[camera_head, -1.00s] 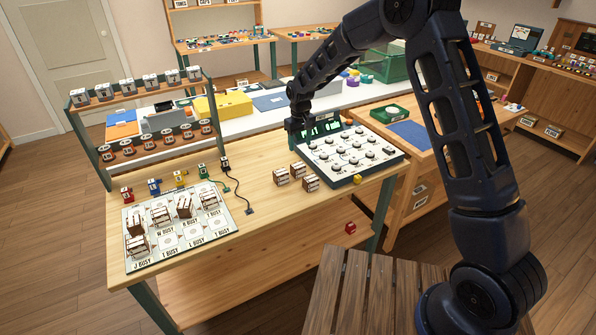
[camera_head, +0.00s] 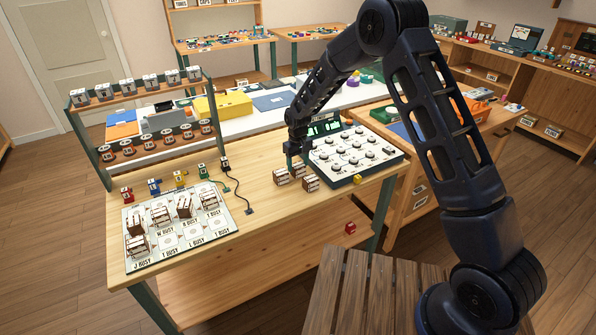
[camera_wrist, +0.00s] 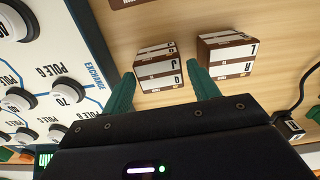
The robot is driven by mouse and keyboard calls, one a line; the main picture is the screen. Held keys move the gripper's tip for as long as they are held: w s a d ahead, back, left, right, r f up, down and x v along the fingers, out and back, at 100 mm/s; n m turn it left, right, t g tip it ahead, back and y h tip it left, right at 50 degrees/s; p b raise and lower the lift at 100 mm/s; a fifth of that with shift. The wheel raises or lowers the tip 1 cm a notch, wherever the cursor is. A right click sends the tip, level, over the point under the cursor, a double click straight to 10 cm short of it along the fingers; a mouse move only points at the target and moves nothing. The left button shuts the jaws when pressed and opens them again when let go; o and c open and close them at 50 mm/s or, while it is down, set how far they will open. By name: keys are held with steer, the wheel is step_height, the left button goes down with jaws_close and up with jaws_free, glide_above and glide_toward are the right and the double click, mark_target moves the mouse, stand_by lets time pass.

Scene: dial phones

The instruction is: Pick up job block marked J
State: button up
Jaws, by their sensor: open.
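The J block (camera_wrist: 157,67) is a small brown block with white lettered faces, lying on the wooden table. In the wrist view it sits between and slightly beyond the green fingertips of my gripper (camera_wrist: 162,85), which is open and empty. Another block (camera_wrist: 227,55) with other letters stands just outside the right finger. In the head view my gripper (camera_head: 295,160) is low over a cluster of brown and white blocks (camera_head: 311,184); I cannot tell there which one is J.
The white exchange board with round knobs (camera_head: 355,155) lies close right of the gripper. A board with BUSY spaces and several blocks (camera_head: 180,232) lies at the table's left. A black cable (camera_head: 249,211) runs between them. A rack (camera_head: 140,98) stands behind.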

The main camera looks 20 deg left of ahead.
step_height(320, 180, down, 2)
steer(key=c, duration=0.8)
steer(key=shift+o, duration=0.2)
steer(key=shift+r, duration=0.1)
